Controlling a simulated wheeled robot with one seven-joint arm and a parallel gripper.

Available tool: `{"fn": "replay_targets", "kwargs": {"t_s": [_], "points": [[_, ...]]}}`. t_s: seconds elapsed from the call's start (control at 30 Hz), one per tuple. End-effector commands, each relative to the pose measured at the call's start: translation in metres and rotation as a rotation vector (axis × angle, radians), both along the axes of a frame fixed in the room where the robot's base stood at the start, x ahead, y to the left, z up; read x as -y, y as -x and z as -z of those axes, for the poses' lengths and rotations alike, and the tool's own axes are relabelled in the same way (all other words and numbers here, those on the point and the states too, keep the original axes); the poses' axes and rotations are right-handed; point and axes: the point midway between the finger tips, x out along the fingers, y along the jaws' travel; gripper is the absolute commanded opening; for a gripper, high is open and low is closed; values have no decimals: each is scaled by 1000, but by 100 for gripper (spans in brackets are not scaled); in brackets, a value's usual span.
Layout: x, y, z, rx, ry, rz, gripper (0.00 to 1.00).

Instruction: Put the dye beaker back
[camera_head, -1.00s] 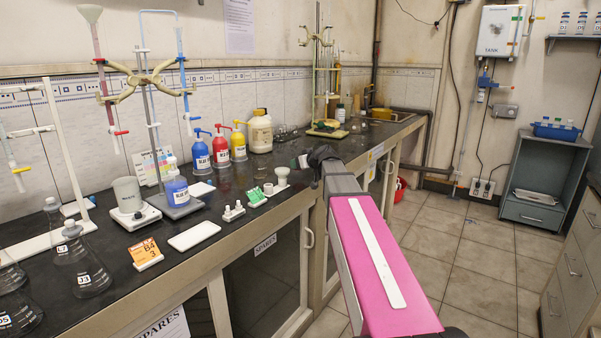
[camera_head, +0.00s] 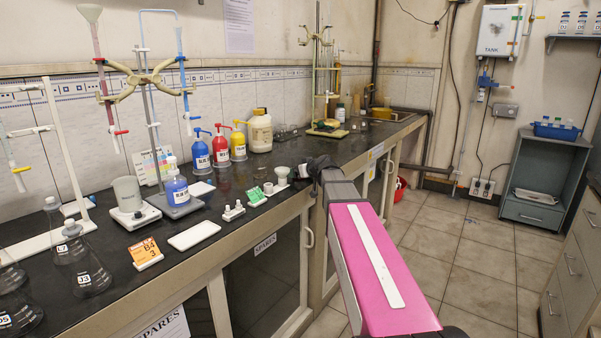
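A pale grey beaker-shaped cup (camera_head: 127,192) stands upright on a white stirrer-like base (camera_head: 136,218) at the left of the bench; I cannot tell if it is the dye beaker. Blue (camera_head: 199,154), red (camera_head: 221,149) and yellow (camera_head: 238,145) pump bottles stand by the wall. My gripper (camera_head: 302,168) is a dark shape low over the bench's front edge, at the end of my pink arm. It is beside a small grey-green funnel-topped piece (camera_head: 282,174). Its fingers are too small and dark to show whether they are open or hold anything.
A burette stand (camera_head: 152,120), a blue squat bottle (camera_head: 177,191), an orange card (camera_head: 144,251), a white tile (camera_head: 194,235) and glass flasks (camera_head: 90,274) crowd the left bench. A tall rack (camera_head: 325,80) stands farther back. The floor (camera_head: 460,265) at right is clear.

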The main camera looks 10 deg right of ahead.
Motion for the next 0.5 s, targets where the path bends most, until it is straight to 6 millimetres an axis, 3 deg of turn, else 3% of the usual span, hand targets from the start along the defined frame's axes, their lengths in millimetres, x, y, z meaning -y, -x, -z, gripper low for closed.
{"fn": "replay_targets", "kwargs": {"t_s": [0.23, 0.5], "points": [[3, 6, -5, 1, 1, 1, 85], [23, 49, -24, 1, 0, 2, 85]]}}
